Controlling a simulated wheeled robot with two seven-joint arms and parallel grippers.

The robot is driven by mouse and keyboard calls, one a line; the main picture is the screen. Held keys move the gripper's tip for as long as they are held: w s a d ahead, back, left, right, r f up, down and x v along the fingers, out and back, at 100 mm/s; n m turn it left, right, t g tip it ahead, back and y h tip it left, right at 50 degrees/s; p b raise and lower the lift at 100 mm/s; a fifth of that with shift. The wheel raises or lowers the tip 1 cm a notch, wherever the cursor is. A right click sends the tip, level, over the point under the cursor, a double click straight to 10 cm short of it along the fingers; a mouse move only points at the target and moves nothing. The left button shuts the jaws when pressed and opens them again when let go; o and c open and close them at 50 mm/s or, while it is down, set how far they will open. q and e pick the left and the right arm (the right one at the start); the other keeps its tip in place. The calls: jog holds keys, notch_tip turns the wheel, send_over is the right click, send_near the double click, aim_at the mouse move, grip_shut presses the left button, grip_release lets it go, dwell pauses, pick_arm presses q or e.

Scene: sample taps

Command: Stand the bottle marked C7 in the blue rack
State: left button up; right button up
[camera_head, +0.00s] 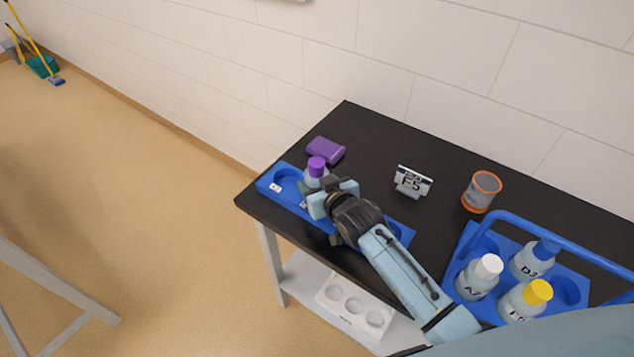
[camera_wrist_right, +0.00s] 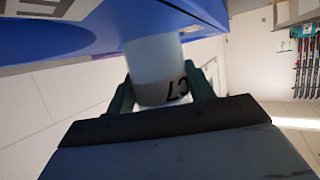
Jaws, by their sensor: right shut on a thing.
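The bottle marked C7 (camera_head: 312,179), pale with a purple cap, is upright at the left part of the blue rack (camera_head: 265,184). My right gripper (camera_head: 320,198) is shut on its body. In the right wrist view the bottle (camera_wrist_right: 153,62) sits between the two fingers (camera_wrist_right: 160,92), its C7 mark partly showing, with one end against the blue rack (camera_wrist_right: 75,38). The fingers and wrist hide part of the rack, and I cannot tell whether the bottle's base rests in a hole. My left gripper is not in view.
A purple box (camera_head: 325,150) lies behind the rack. A blue handled carrier (camera_head: 520,222) with several bottles is at the right. A white holed rack (camera_head: 325,297) lies on the lower shelf.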

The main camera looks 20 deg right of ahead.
jog(key=o, duration=0.7)
jog(key=shift+f, duration=0.15)
jog(key=o, duration=0.4)
jog(key=shift+o, duration=0.2)
jog(key=shift+r, duration=0.25)
jog(key=p+v, duration=0.1)
jog(key=v, duration=1.1)
